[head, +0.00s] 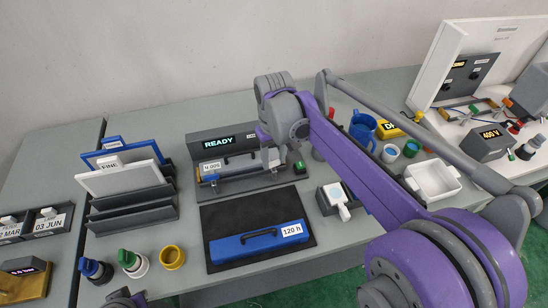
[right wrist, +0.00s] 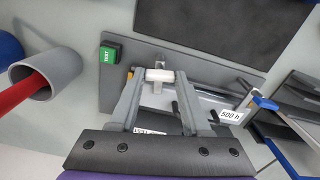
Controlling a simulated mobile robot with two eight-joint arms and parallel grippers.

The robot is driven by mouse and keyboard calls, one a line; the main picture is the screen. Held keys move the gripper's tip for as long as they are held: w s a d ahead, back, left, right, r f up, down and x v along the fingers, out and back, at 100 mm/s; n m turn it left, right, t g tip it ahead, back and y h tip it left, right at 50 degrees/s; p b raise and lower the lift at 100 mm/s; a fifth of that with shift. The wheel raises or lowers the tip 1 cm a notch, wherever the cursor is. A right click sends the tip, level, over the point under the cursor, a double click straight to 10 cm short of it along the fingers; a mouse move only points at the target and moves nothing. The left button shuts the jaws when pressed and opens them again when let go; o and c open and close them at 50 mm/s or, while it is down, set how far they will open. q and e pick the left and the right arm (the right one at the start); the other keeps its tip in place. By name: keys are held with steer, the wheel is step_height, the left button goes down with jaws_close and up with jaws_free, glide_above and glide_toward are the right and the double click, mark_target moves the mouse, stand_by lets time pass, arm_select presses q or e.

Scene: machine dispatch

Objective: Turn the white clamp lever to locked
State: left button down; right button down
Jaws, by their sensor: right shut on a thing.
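The white clamp lever (right wrist: 158,75) is at one end of the clamp station, close to the green TEST button (right wrist: 110,53). My right gripper (right wrist: 159,80) has a finger on each side of the lever's white bar and is shut on it. In the head view the right gripper (head: 270,151) reaches down at the right end of the station with the READY display (head: 218,142), and my wrist covers part of it. The lever (head: 273,158) shows there only as a small pale patch. A dark piece at the bottom left edge may be my left gripper; its jaws cannot be made out.
A black mat (head: 220,220) with a blue case (head: 260,240) lies in front of the station. A file rack (head: 135,212) stands at left, with several knobs before it. A white-handled tool (head: 338,198) and white tray (head: 433,180) are at right.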

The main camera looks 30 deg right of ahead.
mark_target(274, 162)
steer(key=shift+m, duration=1)
steer(key=shift+c, duration=1.8)
jaws_free()
step_height(274, 162, up, 11)
steer(key=shift+p, duration=0.3)
steer(key=shift+f, duration=0.15)
